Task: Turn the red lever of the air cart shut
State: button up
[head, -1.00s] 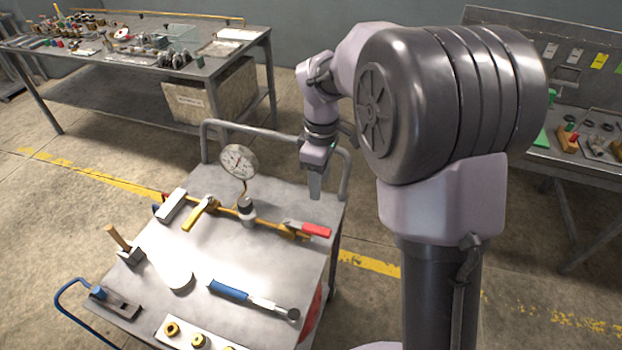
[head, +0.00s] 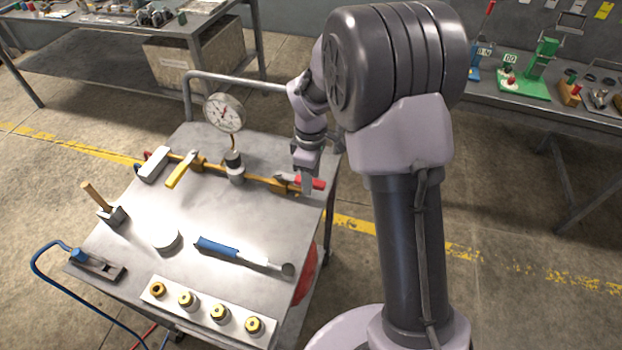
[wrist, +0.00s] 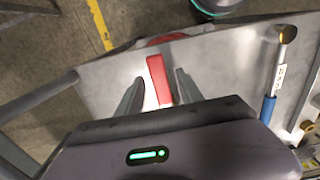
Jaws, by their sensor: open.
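The red lever (head: 313,183) is at the right end of the brass pipe (head: 255,180) on the air cart (head: 205,218). It points right, in line with the pipe. My gripper (head: 307,186) is down at the lever, and one finger overlaps its handle in the head view. In the wrist view, the red lever (wrist: 159,80) lies between the two spread fingers of my gripper (wrist: 157,88), with a gap showing on the right side. Contact on the left side is hard to tell. The lever's pivot end is hidden behind my gripper body.
A yellow lever (head: 180,170) and a pressure gauge (head: 224,113) stand on the same pipe. A blue-handled wrench (head: 243,254) and a white block with several brass fittings (head: 204,308) lie nearer. The cart's grey rail (head: 235,83) runs behind my gripper.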

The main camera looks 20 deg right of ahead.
grip_shut()
dwell(1.4)
